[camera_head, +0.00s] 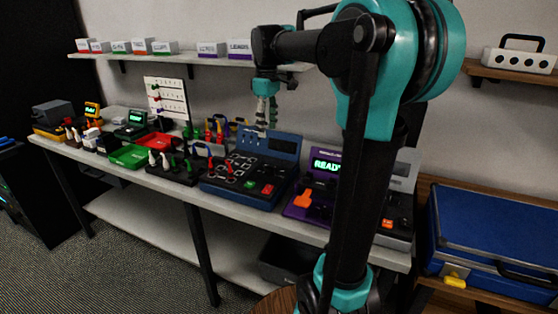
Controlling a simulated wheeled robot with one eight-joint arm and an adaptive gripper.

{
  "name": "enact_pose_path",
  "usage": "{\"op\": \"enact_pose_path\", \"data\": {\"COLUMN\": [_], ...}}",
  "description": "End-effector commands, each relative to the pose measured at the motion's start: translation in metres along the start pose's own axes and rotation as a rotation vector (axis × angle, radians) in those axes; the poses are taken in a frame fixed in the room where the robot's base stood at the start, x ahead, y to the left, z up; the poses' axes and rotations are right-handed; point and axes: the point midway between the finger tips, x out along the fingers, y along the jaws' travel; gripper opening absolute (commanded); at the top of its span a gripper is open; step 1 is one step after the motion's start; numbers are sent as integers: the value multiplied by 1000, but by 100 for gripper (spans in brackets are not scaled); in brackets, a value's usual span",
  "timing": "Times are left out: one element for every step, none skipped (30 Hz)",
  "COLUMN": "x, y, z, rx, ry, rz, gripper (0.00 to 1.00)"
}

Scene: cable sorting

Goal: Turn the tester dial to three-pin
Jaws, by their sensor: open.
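No part is clearly marked as the tester dial, and no three-pin label can be read. A purple device (328,178) on the bench has a lit "READY" display and an orange control (302,200), perhaps a knob or lever. To its left, a blue device (214,186) has a raised panel, several sockets, a green button and a red button. My gripper (267,122) points down, open and empty, in front of the wall and apparently above the blue device, apart from both devices. My arm hides part of the purple device and what is behind it.
A grey device (400,212) with orange buttons stands at the bench's right end. Red (158,139) and green (129,156) trays and several coloured connectors crowd the left and middle. A blue case (490,235) lies at right. Shelves hang above.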

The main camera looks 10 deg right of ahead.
Motion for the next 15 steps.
{"op": "enact_pose_path", "data": {"x": [-8,-11,-13,-14,-13,-11,-8,-5,1,6,11,19,24,31,39], "y": [2,2,3,3,3,3,3,3,3,3,3,3,3,3,3], "z": [-4,-5,-6,-6,-6,-6,-6,-6,-6,-6,-6,-6,-6,-6,-6], "rx": [-24,-34,-44,-49,-52,-53,-53,-53,-52,-52,-52,-52,-51,-51,-51], "ry": [-6,-9,-11,-13,-13,-14,-14,-14,-13,-13,-13,-13,-13,-13,-13], "rz": [-7,-9,-12,-14,-15,-15,-15,-15,-15,-15,-15,-14,-14,-14,-14], "gripper": [51,51,51,51,51,51,51,51,51,51,51,51,51,51,51]}}
